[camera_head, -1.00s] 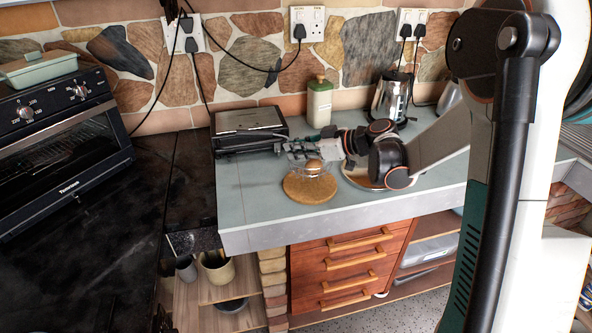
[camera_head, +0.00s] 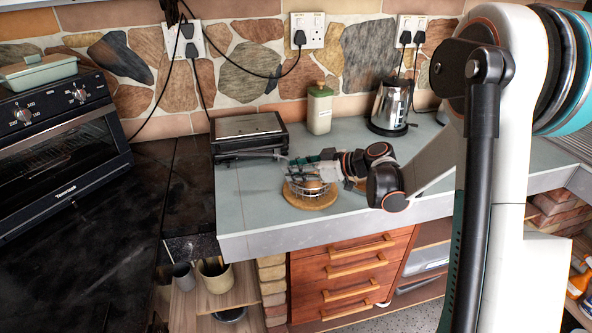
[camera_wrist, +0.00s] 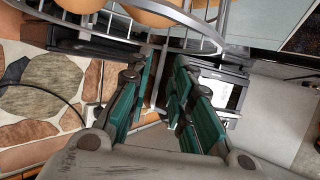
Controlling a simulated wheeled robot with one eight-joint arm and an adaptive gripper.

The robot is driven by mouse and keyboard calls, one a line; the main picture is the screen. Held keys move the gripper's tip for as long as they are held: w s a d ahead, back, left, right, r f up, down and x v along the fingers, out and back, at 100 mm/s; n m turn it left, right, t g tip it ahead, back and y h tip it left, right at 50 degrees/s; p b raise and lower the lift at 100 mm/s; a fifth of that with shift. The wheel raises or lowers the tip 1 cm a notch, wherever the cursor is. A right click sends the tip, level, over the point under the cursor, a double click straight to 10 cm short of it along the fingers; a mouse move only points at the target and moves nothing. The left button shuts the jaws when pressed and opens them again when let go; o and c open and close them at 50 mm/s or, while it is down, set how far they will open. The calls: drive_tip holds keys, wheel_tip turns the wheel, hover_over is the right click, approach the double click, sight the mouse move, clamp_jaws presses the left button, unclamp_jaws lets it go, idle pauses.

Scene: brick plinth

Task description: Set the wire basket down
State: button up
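The wire basket (camera_head: 306,188), holding round brownish things, is at the round cork mat (camera_head: 325,202) on the grey counter. It looks upright, low over or touching the mat; I cannot tell which. In the wrist view, its wires (camera_wrist: 206,33) and round contents (camera_wrist: 150,12) cross the top. My gripper (camera_head: 300,168) is at the basket's upper edge. In the wrist view, the green-padded fingers (camera_wrist: 165,75) are close together with a basket wire between them. The fingertips are hard to make out in the head view.
A black grill (camera_head: 247,135) stands behind left of the mat. The counter's front edge (camera_head: 330,231) is close to the mat. Bare counter lies left of the mat.

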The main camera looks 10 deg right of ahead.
drive_tip(key=shift+r, duration=0.1)
drive_tip(key=shift+s+d+r, duration=0.1)
drive_tip(key=shift+d+r, duration=0.05)
drive_tip(key=shift+d, duration=0.05)
drive_tip(key=p+v, duration=0.3)
drive_tip(key=v, duration=0.8)
drive_tip(key=shift+s, duration=0.2)
drive_tip(key=shift+d+r, duration=0.1)
drive_tip(key=shift+d, duration=0.05)
